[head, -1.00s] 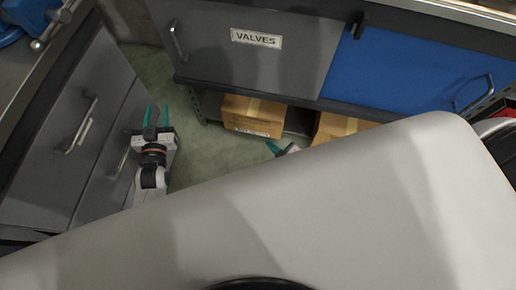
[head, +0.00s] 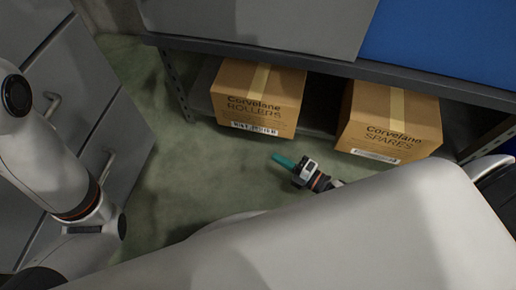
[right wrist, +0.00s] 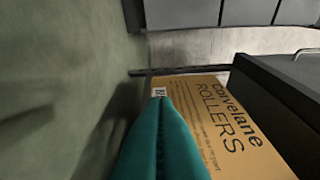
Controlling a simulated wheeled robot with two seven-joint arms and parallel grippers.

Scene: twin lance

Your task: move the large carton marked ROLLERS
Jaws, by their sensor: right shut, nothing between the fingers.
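The large carton marked ROLLERS (head: 258,92) is a brown taped box on the low shelf under the bench, left of a second carton. It also shows in the right wrist view (right wrist: 228,130), its printed face filling the lower right. My right gripper (head: 283,160) has teal fingers, shut and empty. It is in front of and below the ROLLERS carton, apart from it in the head view. In the right wrist view the shut fingers (right wrist: 160,105) overlap the carton's label edge. My left gripper is not in view; only part of my left arm shows at the left.
A carton marked SPARES (head: 388,120) stands to the right on the same shelf (head: 322,118), with a gap between the two. A grey upright (head: 180,88) stands left of the ROLLERS carton. Grey drawers (head: 75,120) flank the left. The green floor (head: 190,165) between is clear.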

